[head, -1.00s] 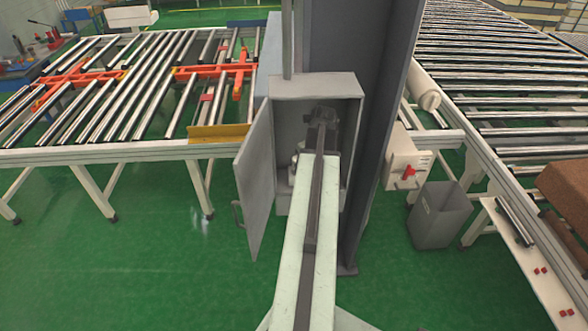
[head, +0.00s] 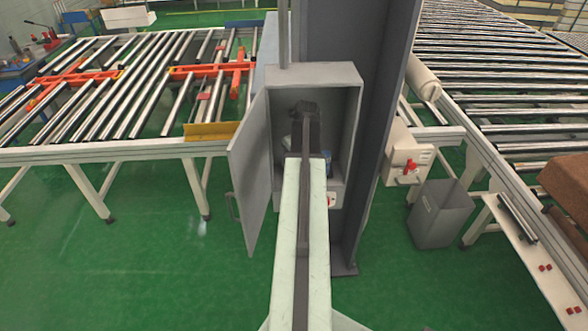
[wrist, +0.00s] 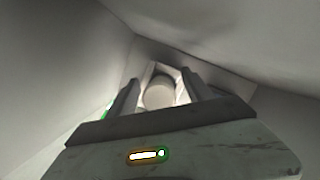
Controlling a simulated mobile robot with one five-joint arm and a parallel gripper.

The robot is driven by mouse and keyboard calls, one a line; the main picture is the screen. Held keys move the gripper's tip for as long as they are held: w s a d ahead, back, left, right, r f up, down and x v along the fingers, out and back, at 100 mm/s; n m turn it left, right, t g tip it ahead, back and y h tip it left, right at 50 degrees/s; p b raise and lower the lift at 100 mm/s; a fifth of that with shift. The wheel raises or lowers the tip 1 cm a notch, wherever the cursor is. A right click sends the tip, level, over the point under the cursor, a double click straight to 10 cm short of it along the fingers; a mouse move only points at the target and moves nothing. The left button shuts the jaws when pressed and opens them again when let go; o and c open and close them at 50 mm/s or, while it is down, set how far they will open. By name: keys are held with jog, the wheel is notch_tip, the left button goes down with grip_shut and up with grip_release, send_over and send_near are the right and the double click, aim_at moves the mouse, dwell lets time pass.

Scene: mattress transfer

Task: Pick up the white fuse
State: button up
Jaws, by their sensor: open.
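A pale round thing, likely the white fuse (wrist: 159,95), shows in the wrist view between the two fingers of my gripper (wrist: 160,80). The fingers are apart, one on each side of it; I cannot tell whether they touch it. In the head view my gripper (head: 305,108) is inside an open grey wall cabinet (head: 314,76). My arm hides much of the cabinet's inside, and the fuse cannot be made out clearly there.
The cabinet door (head: 249,175) stands open on the left. The cabinet's walls are close around my gripper. A dark grey column (head: 350,40) stands behind it. A grey bin (head: 440,214) and roller conveyors (head: 100,85) stand to the sides. Green floor at the front left is clear.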

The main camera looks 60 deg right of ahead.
jog(key=shift+r, duration=0.1)
grip_shut()
